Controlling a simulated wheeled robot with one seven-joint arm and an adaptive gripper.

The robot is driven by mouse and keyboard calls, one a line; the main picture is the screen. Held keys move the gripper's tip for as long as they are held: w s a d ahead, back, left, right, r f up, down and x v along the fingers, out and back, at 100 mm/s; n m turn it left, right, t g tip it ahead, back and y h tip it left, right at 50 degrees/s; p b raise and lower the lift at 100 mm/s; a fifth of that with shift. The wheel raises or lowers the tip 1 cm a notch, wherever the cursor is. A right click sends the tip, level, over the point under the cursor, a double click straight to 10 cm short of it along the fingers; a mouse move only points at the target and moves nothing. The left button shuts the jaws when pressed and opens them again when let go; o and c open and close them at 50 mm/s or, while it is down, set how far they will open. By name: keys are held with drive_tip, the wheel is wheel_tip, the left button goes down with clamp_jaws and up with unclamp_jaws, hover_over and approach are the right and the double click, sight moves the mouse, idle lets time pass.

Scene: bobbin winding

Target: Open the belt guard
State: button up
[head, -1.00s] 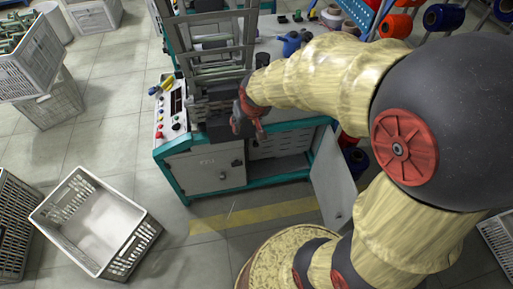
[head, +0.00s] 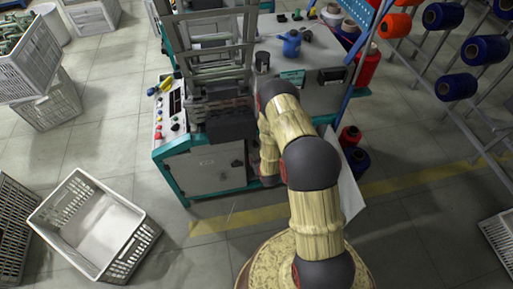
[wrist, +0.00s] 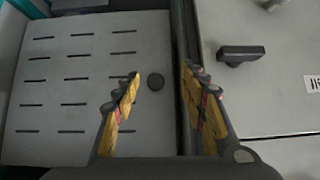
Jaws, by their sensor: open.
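In the wrist view a light grey panel with rows of dark slots (wrist: 80,95) fills the left side and carries a round black knob (wrist: 155,81) near its right edge. It looks like the belt guard, lying flat in the machine front. My gripper (wrist: 161,70) is open and empty, its fingertips either side of the knob in the picture; the gap in depth cannot be told. In the head view my arm hides the slotted panel and most of my gripper. A white panel (head: 349,196) stands out from the cabinet's right side.
Left of the arm is a closed cabinet door (head: 207,172); its dark handle (wrist: 240,54) shows in the wrist view. A white crate (head: 85,220) stands on the floor at left. Spools (head: 355,158) lie to the right. The floor before the machine is clear.

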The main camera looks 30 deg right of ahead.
sight(256, 146)
drive_tip(key=w+d+t+b, duration=0.1)
drive_tip(key=w, duration=0.1)
drive_tip(key=w+d+f+t+b, duration=0.1)
drive_tip(key=w, duration=0.2)
drive_tip(key=w+d+f+t+h+b, duration=0.1)
drive_tip(key=w, duration=0.1)
drive_tip(key=shift+w+f+t, duration=0.25)
drive_tip(key=shift+w+t, duration=0.05)
drive_tip(key=shift+c, duration=0.4)
clamp_jaws()
idle(0.4)
idle(0.3)
